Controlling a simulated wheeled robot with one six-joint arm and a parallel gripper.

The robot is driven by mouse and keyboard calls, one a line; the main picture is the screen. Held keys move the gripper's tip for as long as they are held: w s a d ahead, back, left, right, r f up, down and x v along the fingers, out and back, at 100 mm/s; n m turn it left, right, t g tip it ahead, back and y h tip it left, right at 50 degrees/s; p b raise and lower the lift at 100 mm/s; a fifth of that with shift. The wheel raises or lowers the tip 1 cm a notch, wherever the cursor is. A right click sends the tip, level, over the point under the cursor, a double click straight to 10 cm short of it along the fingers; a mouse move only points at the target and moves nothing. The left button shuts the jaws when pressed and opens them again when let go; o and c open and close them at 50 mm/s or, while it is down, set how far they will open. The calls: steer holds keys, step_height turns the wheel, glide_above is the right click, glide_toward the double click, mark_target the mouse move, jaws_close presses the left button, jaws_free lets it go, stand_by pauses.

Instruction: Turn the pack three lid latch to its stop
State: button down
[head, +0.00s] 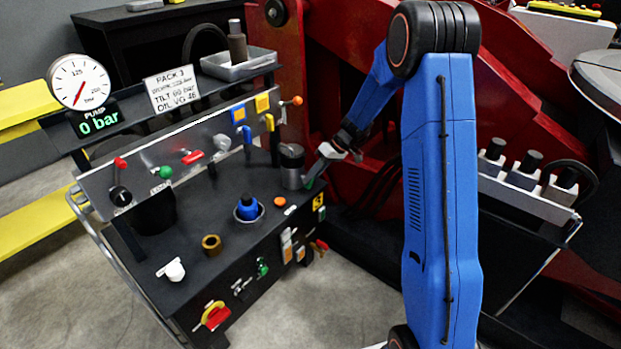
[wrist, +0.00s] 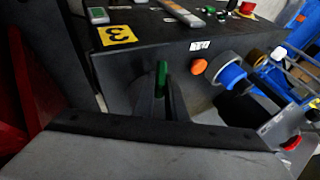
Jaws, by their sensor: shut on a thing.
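Pack three is a black cabinet with a flat dark top (head: 190,265), under a sign (head: 172,89) reading PACK 3. My gripper (head: 311,181) is at the cabinet's far right edge, beside a grey cylinder. In the wrist view my gripper's dark fingers (wrist: 162,97) are shut on a small green piece (wrist: 162,74), which looks like the lid latch handle. It stands at the cabinet edge, near the yellow 3 label (wrist: 117,35). The fingers hide its lower part, and its angle against any stop cannot be told.
The grey cylinder (head: 291,166) stands close to my gripper. An orange button (head: 279,202), a blue cap (head: 247,208) and a brass ring (head: 211,243) are on the top. A valve panel (head: 185,160) runs behind. The gauge display (head: 99,121) reads 0 bar. Red machine arms (head: 345,130) stand behind.

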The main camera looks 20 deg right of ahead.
steer(key=g+y, duration=0.1)
steer(key=m+y, duration=0.1)
steer(key=y, duration=0.1)
steer(key=g+y, duration=0.1)
steer(key=shift+w+d+f+g+y, duration=0.25)
steer(key=shift+d+f+g+y, duration=0.05)
steer(key=shift+d+f, duration=0.1)
steer(key=m+g+y, duration=0.1)
steer(key=y, duration=0.1)
steer(key=m+y, duration=0.1)
steer(key=y, duration=0.2)
steer(key=shift+f+g+y, duration=0.3)
steer(key=shift+f+g, duration=0.1)
steer(key=c, duration=1.8)
jaws_free()
steer(key=v, duration=1.2)
